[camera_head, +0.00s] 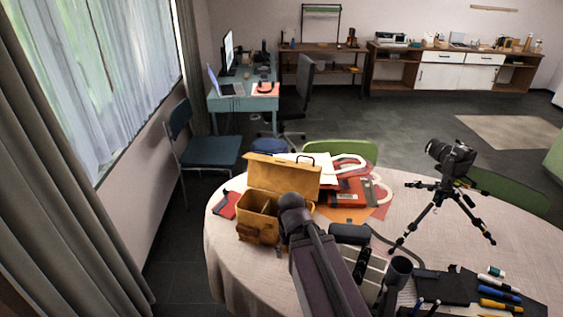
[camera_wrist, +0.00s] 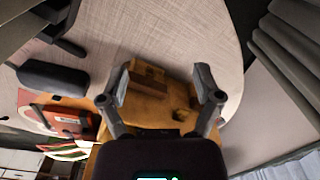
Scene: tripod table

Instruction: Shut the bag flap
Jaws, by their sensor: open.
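The mustard-yellow bag (camera_head: 257,213) stands on the round table at its left side. Its flap (camera_head: 282,177) stands raised at the back, so the bag is open at the top. My gripper (camera_wrist: 162,84) is open and empty in the wrist view, with one finger on each side of the tan bag (camera_wrist: 150,106) as seen from above. I cannot tell whether a finger touches it. In the head view my arm covers the bag's right side and hides the fingers.
A red pouch (camera_head: 352,193) and papers lie right of the flap. A dark case (camera_head: 350,233) lies near my arm. A camera tripod (camera_head: 440,205) stands at the right. Pens (camera_head: 499,293) and a dark notebook (camera_head: 447,287) crowd the front. A small red item (camera_head: 226,206) lies left of the bag.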

